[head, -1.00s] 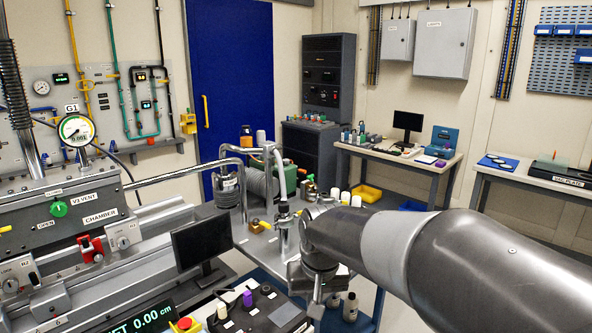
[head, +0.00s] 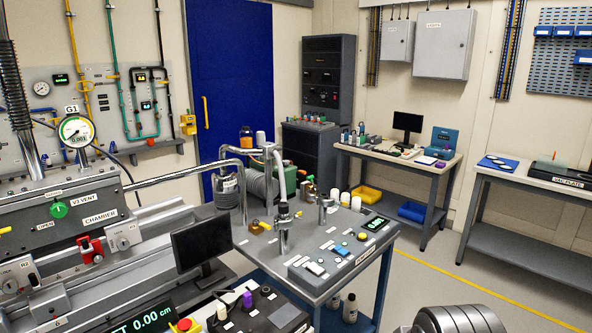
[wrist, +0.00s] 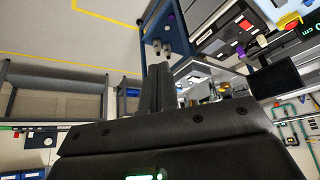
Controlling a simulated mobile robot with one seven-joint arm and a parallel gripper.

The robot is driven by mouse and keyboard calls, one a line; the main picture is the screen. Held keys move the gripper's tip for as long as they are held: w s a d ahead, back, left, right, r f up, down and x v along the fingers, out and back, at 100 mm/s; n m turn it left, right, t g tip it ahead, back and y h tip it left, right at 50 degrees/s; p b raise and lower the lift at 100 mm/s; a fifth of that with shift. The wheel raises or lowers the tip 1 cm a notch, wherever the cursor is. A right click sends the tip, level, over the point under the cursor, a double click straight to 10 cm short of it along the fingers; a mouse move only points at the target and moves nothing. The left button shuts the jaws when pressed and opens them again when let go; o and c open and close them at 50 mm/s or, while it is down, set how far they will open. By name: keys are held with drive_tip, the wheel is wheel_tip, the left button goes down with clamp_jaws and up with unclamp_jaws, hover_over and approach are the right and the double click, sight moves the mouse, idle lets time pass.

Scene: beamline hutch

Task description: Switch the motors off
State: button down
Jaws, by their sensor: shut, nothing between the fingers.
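No control that I can read as the motor switch shows; the labels are too small. A grey control panel (head: 338,250) on the cart has a green display, small switches and buttons. A dark control box (head: 262,312) at the bottom edge carries a purple knob (head: 247,299) and black knobs. A red button on a yellow base (head: 185,325) sits left of it, partly cut off. My gripper (wrist: 160,70) shows in the wrist view, dark, shut and empty, apart from any control. It is outside the head view.
The cart (head: 262,262) carries pipes and a small black monitor (head: 202,240) stands left of it. The chamber bench (head: 90,255) fills the left. A desk (head: 425,168) and a plate table (head: 535,178) stand along the right wall. The floor (head: 440,262) between is clear.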

drive_tip(key=shift+w, duration=0.1)
idle(0.3)
drive_tip(key=w+a+m+g, duration=0.2)
drive_tip(key=w+a, duration=0.4)
drive_tip(key=w, duration=0.3)
drive_tip(key=w+a+m+g, duration=0.1)
drive_tip(key=w+a+m, duration=0.2)
drive_tip(key=w+a, duration=0.45)
drive_tip(key=w+a+f+m+g, duration=0.1)
drive_tip(key=w+a+f+m, duration=0.1)
drive_tip(key=w+a+f, duration=0.3)
drive_tip(key=w+a+f+m+g, duration=0.1)
drive_tip(key=w+a+f, duration=0.4)
drive_tip(key=a, duration=0.5)
drive_tip(key=shift+w+a+f+m, duration=0.25)
drive_tip(key=shift+w+a+m, duration=0.05)
drive_tip(key=shift+w+m, duration=0.2)
drive_tip(key=shift+s+d+r, duration=0.1)
drive_tip(key=shift+s+d+r, duration=0.2)
drive_tip(key=shift+s+d, duration=0.25)
